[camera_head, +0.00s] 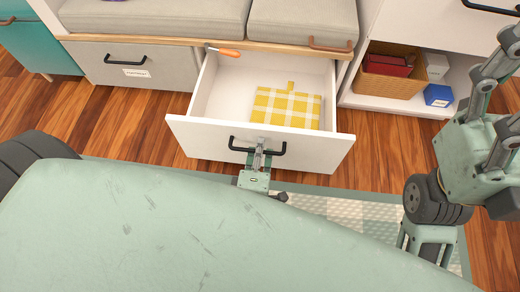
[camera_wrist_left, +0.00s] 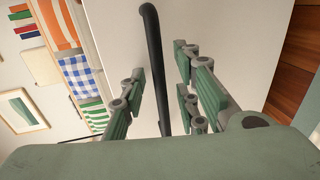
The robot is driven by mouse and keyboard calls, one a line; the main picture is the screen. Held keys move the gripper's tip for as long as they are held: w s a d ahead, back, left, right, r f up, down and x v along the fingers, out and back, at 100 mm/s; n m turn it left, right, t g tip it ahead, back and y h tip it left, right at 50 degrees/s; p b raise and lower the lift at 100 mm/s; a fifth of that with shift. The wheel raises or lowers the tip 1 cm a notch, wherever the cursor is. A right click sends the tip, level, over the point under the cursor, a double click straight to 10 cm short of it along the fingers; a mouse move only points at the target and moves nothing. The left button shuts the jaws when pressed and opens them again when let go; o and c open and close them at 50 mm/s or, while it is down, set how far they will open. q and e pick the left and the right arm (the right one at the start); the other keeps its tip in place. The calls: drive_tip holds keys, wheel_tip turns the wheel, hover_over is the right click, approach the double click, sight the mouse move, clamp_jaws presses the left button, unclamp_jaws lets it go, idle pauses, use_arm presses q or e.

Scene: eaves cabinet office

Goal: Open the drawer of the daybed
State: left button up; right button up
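The daybed's white drawer (camera_head: 205,138) is pulled well out below the seat cushions. Inside lie a yellow-and-white checked cloth (camera_head: 287,107) and, at the back left, an orange-handled tool (camera_head: 228,52). The drawer's black bar handle (camera_head: 232,144) is on its front. My left gripper (camera_head: 262,155) is at the middle of this handle. In the left wrist view the fingers stand on both sides of the handle (camera_wrist_left: 152,50), with gaps showing between.
A grey closed drawer (camera_head: 170,68) is left of the open one. On the right, a shelf holds a wicker basket (camera_head: 390,82) and a blue box (camera_head: 438,95). A checked rug (camera_head: 350,212) lies on the wood floor (camera_head: 385,145) before the drawer. A teal cabinet (camera_head: 38,45) stands far left.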

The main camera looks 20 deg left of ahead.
use_arm(q)
drive_tip(key=v, duration=1.2)
